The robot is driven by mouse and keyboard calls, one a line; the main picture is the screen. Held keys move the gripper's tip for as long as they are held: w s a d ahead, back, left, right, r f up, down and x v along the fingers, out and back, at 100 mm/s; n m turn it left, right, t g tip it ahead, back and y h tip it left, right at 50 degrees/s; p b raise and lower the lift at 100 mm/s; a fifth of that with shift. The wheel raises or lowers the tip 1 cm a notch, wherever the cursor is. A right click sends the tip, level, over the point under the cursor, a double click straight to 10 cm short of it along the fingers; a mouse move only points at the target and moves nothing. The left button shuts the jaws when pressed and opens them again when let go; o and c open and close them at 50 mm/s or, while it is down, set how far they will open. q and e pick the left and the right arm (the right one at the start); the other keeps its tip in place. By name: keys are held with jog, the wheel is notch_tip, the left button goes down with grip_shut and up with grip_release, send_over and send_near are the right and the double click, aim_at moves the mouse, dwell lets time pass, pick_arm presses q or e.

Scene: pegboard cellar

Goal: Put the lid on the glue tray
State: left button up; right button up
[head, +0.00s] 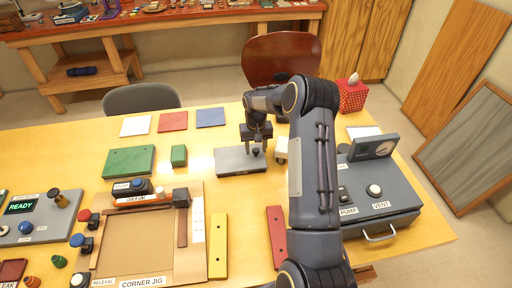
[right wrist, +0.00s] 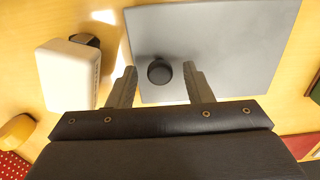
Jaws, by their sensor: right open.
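A flat grey rectangular lid (head: 228,161) with a round black knob lies on the wooden table, near the middle of the head view. Its front edge carries small dark lettering, too small to read surely. The lid also fills the upper right of the right wrist view (right wrist: 225,45). I cannot make out a separate glue tray; whether one is under the lid is hidden. My right gripper (head: 256,150) is open and points down over the lid. In the right wrist view its fingers (right wrist: 162,84) stand on either side of the black knob (right wrist: 160,72), apart from it. My left gripper is not in view.
A white block (head: 281,149) stands close right of the lid. A small green block (head: 179,156) and green plate (head: 129,161) are left. The corner jig (head: 150,240), yellow bar (head: 218,245) and red bar (head: 276,236) are in front. A grey pump box (head: 376,202) stands right.

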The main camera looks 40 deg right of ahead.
jog(key=shift+r, duration=0.1)
jog(key=shift+r+p, duration=0.3)
jog(key=shift+p, duration=0.05)
notch_tip(320, 180, up, 7)
jog(key=p, duration=0.3)
jog(key=shift+f, duration=0.1)
jog(key=s+a+r+n+t, duration=0.1)
jog(key=s+a+r, duration=0.2)
jog(key=r, duration=0.4)
jog(key=s+a+r+t, duration=0.1)
jog(key=s+a+r, duration=0.15)
jog(key=r, duration=0.45)
jog(key=s+a+r+n+t+y, duration=0.1)
jog(key=s+a+r+y, duration=0.1)
jog(key=s+a+r, duration=0.45)
jog(key=s+a+f+n+t+y, duration=0.1)
jog(key=s+a+f, duration=0.1)
jog(key=s+a, duration=0.4)
jog(key=s+a+f+n+t, duration=0.1)
jog(key=s+a, duration=0.5)
jog(key=s, duration=0.6)
jog(key=shift+a+f+t+y, duration=0.3)
jog(key=shift+f+y, duration=0.1)
jog(key=shift+f, duration=0.1)
